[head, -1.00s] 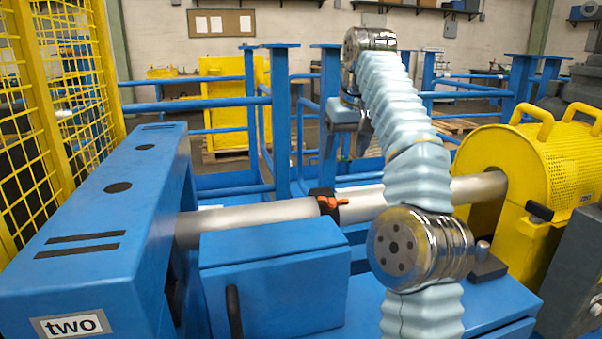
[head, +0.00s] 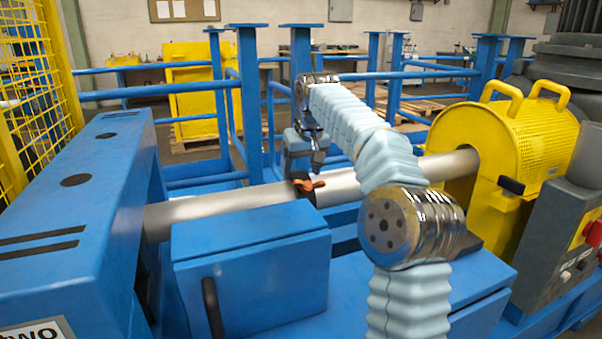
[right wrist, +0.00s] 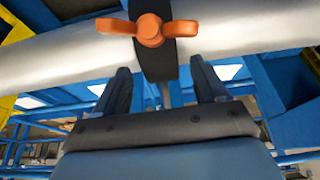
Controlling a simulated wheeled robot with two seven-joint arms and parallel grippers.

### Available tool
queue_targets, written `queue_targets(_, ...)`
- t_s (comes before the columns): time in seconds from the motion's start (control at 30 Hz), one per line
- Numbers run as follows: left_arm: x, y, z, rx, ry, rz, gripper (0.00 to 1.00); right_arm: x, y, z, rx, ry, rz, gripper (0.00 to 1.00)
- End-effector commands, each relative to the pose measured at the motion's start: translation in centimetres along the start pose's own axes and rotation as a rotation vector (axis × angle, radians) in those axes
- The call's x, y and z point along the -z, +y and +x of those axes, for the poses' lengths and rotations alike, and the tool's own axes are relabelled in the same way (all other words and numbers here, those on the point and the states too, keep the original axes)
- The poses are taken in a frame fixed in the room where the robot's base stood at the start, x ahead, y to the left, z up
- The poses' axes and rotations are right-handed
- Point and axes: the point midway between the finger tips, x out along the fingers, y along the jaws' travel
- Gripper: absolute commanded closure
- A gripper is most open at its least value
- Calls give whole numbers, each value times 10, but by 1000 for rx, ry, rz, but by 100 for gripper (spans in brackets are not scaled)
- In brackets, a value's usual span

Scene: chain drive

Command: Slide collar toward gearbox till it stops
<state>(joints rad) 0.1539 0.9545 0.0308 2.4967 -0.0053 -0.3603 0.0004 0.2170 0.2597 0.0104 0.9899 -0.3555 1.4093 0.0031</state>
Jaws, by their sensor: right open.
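The collar (head: 303,189) is a black ring with an orange wing screw, around the horizontal silver shaft (head: 222,204). The collar also shows at the top middle of the right wrist view (right wrist: 156,62). My right gripper (head: 308,163) hangs just above and behind the collar in the head view. In the right wrist view its two dark fingers (right wrist: 160,72) are apart, one on each side of the collar's band, with nothing gripped. I cannot tell whether they touch the collar. My left gripper is out of view. No part is labelled as the gearbox.
A blue housing (head: 70,215) stands at the shaft's left end, a yellow mesh guard (head: 525,150) at its right. A blue box (head: 250,265) sits in front of the shaft. Blue rails (head: 190,180) run behind. A grey control box (head: 560,250) stands at the right.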

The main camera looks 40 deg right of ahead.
Motion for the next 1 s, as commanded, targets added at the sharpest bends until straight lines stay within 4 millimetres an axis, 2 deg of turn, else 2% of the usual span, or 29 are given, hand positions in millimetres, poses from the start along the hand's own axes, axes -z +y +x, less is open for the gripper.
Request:
queue_targets(0.1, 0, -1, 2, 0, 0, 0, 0, 0, 0, 7, 0, -1, 0, 28)
queue_targets(0.37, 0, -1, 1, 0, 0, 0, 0, 0, 0, 8, 0, 0, 0, 28)
queue_targets(0.47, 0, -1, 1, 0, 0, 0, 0, 0, 0, 8, 0, 0, 0, 40)
queue_targets(0.83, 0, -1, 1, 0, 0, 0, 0, 0, 0, 8, 0, 0, 0, 97)
queue_targets(0.87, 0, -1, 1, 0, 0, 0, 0, 0, 0, 8, 0, 0, 0, 100)
queue_targets(1.0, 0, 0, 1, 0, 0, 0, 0, 1, 0, 8, 0, 0, -1, 100)
